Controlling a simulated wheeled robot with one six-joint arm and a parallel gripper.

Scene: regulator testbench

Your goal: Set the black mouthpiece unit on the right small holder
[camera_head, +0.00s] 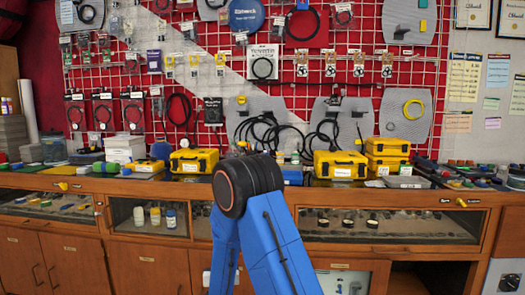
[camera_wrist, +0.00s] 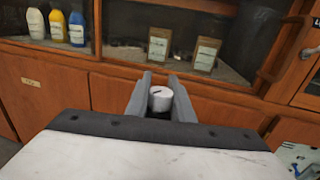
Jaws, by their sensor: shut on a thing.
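In the wrist view, my gripper (camera_wrist: 161,85) points at the front of a wooden cabinet. Its two grey fingers are closed on a small white, round-topped piece (camera_wrist: 160,98). The lower part of this piece is hidden between the fingers, and I cannot tell whether it belongs to the mouthpiece unit. I cannot make out a black mouthpiece unit or the right small holder in either view. In the head view, my blue arm rises in the middle and hides part of the counter; my gripper is not in sight there.
A long wooden counter (camera_head: 60,184) crosses the head view, crowded with yellow cases (camera_head: 341,165) and tools. Glass-fronted shelves below hold bottles (camera_head: 155,215); bottles (camera_wrist: 76,28) and brown pouches (camera_wrist: 205,54) show in the wrist view. A pale panel (camera_head: 505,276) stands at lower right.

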